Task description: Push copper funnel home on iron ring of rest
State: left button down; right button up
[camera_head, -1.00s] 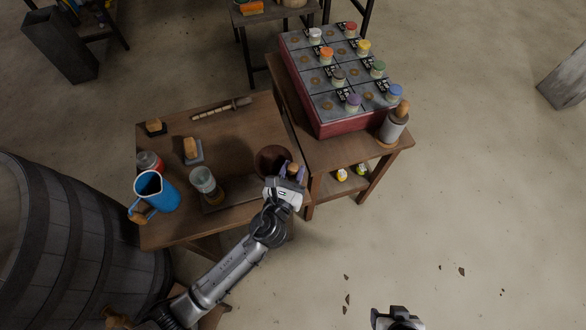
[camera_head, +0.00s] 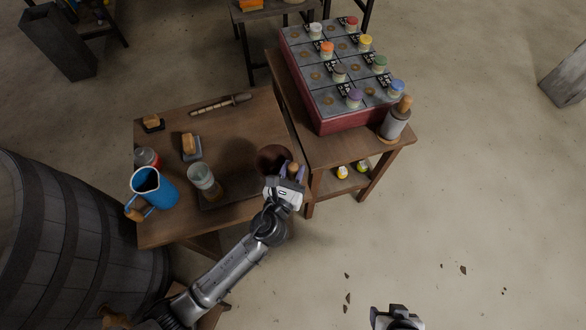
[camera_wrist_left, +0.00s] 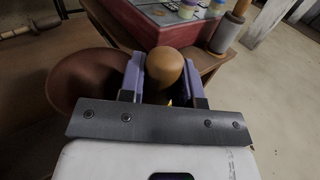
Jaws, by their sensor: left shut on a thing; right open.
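The copper funnel (camera_head: 271,158) shows as a wide reddish-brown bowl at the right edge of the low wooden table. It also shows at the left of the left wrist view (camera_wrist_left: 84,78). My left gripper (camera_head: 292,170) is shut on a round wooden knob (camera_wrist_left: 165,66) beside the bowl, which looks like the funnel's handle. The knob sits between the purple fingers. The iron ring of the rest is hidden, so I cannot tell how the funnel sits on it. My right gripper (camera_head: 399,314) is open and empty at the bottom edge, over the floor.
A glass vessel (camera_head: 201,177), a blue jug (camera_head: 156,192), a red-lidded jar (camera_head: 146,158), brushes (camera_head: 190,145) and a rod (camera_head: 220,104) are on the table. A red case (camera_head: 338,124) with several small jars and a grey roller (camera_head: 394,124) occupy the adjoining table.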

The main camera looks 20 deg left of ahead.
pick_arm(q)
jog(key=shift+f, duration=0.1)
jog(key=c, duration=0.7)
grip_release()
jog(key=shift+c, duration=0.2)
jog(key=s+a+b, duration=0.1)
jog(key=s, duration=1.2)
jog(key=shift+s, duration=0.4)
jog(key=shift+a, duration=0.1)
